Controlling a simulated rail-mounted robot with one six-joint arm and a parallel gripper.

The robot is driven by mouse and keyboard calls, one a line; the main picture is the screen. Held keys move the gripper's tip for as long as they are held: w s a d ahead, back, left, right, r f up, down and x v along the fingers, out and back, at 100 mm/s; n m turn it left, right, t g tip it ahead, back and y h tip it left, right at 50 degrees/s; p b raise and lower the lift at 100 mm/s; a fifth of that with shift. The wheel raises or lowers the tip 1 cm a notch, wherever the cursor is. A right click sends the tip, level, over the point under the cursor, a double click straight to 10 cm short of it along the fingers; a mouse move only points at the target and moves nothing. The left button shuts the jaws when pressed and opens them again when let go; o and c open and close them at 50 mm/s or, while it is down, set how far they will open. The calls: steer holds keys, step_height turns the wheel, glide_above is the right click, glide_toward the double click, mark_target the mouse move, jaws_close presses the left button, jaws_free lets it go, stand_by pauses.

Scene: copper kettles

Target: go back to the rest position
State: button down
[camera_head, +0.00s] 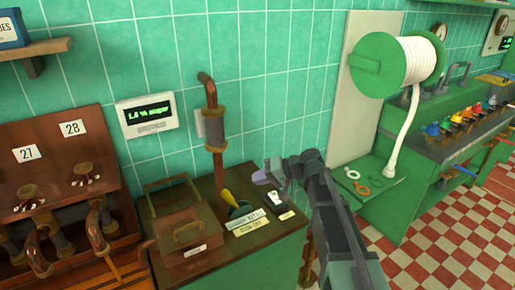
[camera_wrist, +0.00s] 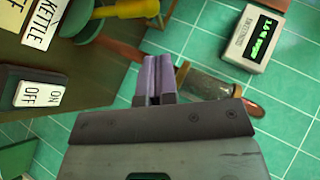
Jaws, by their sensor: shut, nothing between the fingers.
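My gripper (camera_head: 266,176) is at the end of my raised arm, above the right part of the wooden-topped counter (camera_head: 285,231) in the head view. Its purple fingers also show in the wrist view (camera_wrist: 154,75); they are shut together with nothing between them. The switch also shows in the wrist view (camera_wrist: 39,94), apart from the fingers.
A copper pipe with a dark sleeve (camera_head: 214,128) rises behind the counter. A sweetness display (camera_head: 148,113) reads about 1.6 % sugar. A brown lidded box (camera_head: 184,233) stands left. A green hose reel (camera_head: 385,65) hangs at right. The checkered floor (camera_head: 450,240) is clear.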

steer(key=s+d+f+m+g+h, duration=0.1)
steer(key=s+d+f+h, duration=0.3)
steer(key=s+d+h, duration=0.2)
steer(key=s+d+f+m+g+h, duration=0.1)
steer(key=s+d+f+h, duration=0.4)
steer(key=s+d, duration=0.4)
steer(key=s+h, duration=0.1)
steer(key=s, duration=0.5)
steer(key=shift+s+d+f+h, duration=0.15)
steer(key=shift+d+f+h, duration=0.15)
steer(key=shift+d, duration=0.1)
